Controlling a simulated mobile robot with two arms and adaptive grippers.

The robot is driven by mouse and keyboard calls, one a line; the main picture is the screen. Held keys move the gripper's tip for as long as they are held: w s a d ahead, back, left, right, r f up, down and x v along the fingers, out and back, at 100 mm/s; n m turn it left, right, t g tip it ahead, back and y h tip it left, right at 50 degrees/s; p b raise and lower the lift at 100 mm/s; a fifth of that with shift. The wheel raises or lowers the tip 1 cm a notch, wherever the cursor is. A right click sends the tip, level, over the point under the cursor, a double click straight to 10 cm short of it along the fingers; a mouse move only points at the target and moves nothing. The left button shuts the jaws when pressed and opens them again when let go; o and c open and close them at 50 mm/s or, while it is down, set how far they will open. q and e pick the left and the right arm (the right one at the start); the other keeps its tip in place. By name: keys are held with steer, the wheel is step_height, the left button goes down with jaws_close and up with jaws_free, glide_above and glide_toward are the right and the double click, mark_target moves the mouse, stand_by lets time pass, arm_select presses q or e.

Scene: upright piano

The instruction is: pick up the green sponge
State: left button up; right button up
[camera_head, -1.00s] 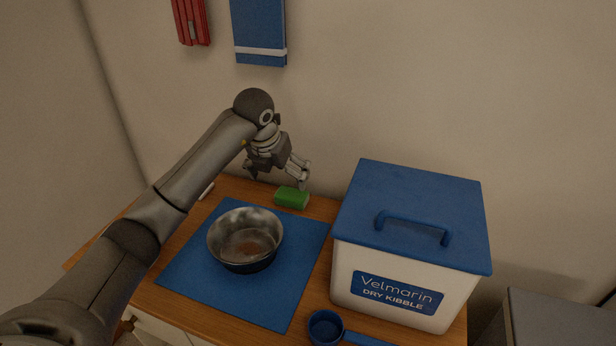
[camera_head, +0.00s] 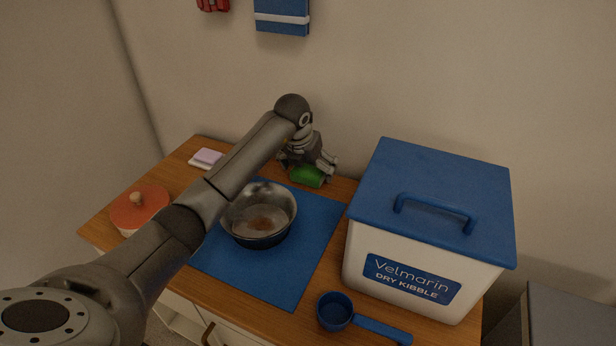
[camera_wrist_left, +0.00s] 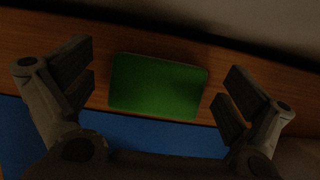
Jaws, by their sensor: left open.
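The green sponge (camera_head: 307,177) lies at the back of the wooden cabinet top, at the far edge of the blue mat. My left gripper (camera_head: 306,170) is right at it in the head view and hides part of it. In the left wrist view the sponge (camera_wrist_left: 158,86) lies between the two open fingers of the left gripper (camera_wrist_left: 162,90), with a gap on each side. The fingers do not visibly touch it. My right gripper is not in view.
A metal bowl (camera_head: 258,222) stands on the blue mat (camera_head: 290,275). A white kibble bin (camera_head: 365,272) with a blue lid (camera_head: 430,190) stands to the right, a blue scoop (camera_head: 335,312) in front. An orange lidded pot (camera_head: 138,212) and a pale lilac block (camera_head: 207,157) are at left.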

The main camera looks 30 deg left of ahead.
arm_select(q)
steer(key=shift+w+f, duration=0.15)
steer(key=shift+f, duration=0.2)
steer(key=shift+c, duration=0.4)
steer(key=c, duration=0.8)
steer(key=shift+c, duration=0.2)
steer(key=shift+r, duration=0.1)
